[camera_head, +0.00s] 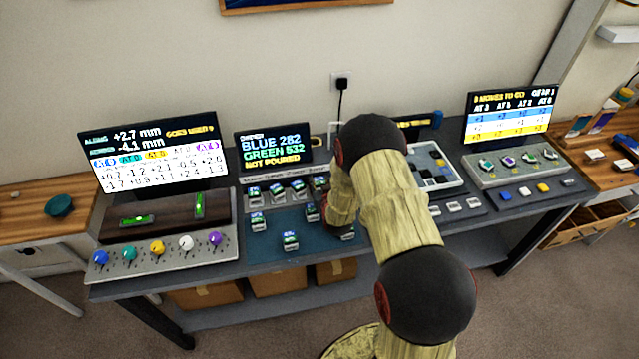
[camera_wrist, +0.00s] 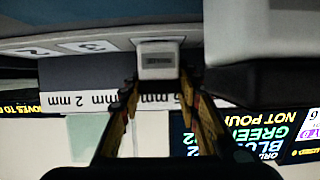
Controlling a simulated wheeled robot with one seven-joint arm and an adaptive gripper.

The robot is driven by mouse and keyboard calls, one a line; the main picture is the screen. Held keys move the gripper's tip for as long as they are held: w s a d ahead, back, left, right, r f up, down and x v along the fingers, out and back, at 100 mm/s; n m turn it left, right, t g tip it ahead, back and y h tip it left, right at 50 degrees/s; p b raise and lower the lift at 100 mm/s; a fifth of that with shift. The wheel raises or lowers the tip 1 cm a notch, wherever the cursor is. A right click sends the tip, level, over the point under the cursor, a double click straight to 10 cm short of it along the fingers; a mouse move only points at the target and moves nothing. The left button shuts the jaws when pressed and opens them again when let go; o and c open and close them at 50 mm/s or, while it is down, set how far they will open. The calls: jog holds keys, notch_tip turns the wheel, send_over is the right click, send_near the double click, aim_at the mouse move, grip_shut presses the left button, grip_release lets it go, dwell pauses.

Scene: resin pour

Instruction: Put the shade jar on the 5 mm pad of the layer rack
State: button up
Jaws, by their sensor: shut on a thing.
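My gripper (camera_wrist: 160,86) is in the wrist view, its two fingers on either side of a small pale grey block with a dark front, which I take to be the shade jar (camera_wrist: 158,62). My gripper is shut on it. Behind it, upside down in that view, runs the white label strip of the layer rack (camera_wrist: 88,98), reading 2 mm at one end and 5 mm partly hidden by a finger. Whether the jar touches any pad cannot be told. In the head view my arm hides the gripper and most of the rack.
Several small jars stand on the blue mat (camera_head: 270,243) and the shelf behind it. A screen (camera_head: 274,148) reads BLUE 282, GREEN 532, NOT POURED. A knob panel (camera_head: 165,252) is left; a pale tray (camera_head: 450,172) and button panel (camera_head: 515,168) are right.

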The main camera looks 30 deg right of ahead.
jog(key=shift+f, duration=0.1)
jog(key=o, duration=0.9)
